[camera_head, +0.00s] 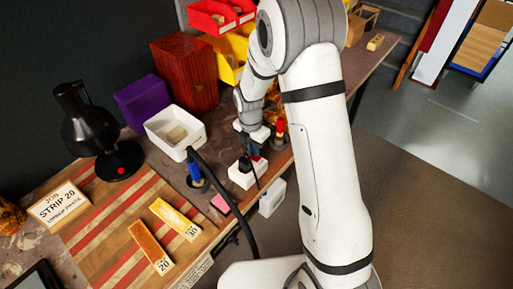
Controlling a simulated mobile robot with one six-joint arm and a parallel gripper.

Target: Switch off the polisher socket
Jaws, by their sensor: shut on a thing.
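A white socket block (240,178) stands at the bench's front edge, with a black plug (245,163) on it and a dark lead hanging down. My gripper (258,150) points down just above and behind the right part of this block. It is shut on a small dark thing, mostly hidden by the fingers, which I cannot identify. A small red patch (262,158) shows near the fingertips. Whether the fingers touch the block, and how its switch stands, I cannot tell.
A blue-handled tool (194,170) and a red-handled tool (280,127) stand beside the block. A thick black hose curves past the block's left. My arm covers the right.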

